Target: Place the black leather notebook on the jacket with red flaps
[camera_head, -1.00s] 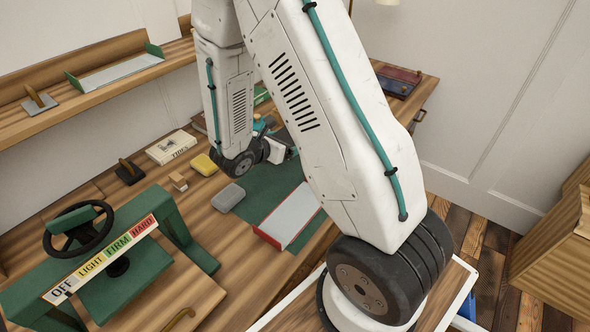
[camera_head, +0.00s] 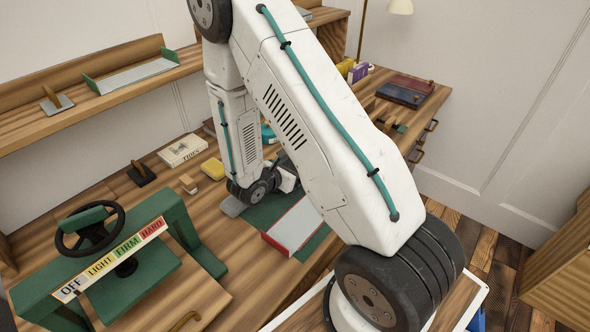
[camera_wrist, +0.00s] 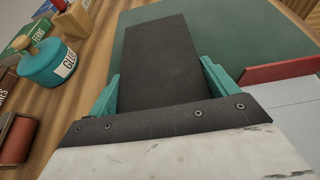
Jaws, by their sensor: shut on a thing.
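The black notebook (camera_wrist: 158,55) is between the teal fingers of my gripper (camera_wrist: 160,88) in the wrist view. My gripper is shut on it, and its far end reaches over a green mat. The jacket (camera_head: 293,226), a flat pale grey sheet with red flaps, lies on the mat in the head view. In the wrist view the jacket (camera_wrist: 290,95) is at the right, its red flap beside and apart from the notebook. In the head view my arm hides the gripper and most of the notebook. The gap between notebook and mat cannot be judged.
A teal glue pot (camera_wrist: 47,65) and a dark red roller (camera_wrist: 17,138) stand left of my gripper. A grey block (camera_head: 232,206) and a yellow block (camera_head: 212,168) lie near my wrist. A green press (camera_head: 120,260) stands front left. Dark books (camera_head: 405,93) lie back right.

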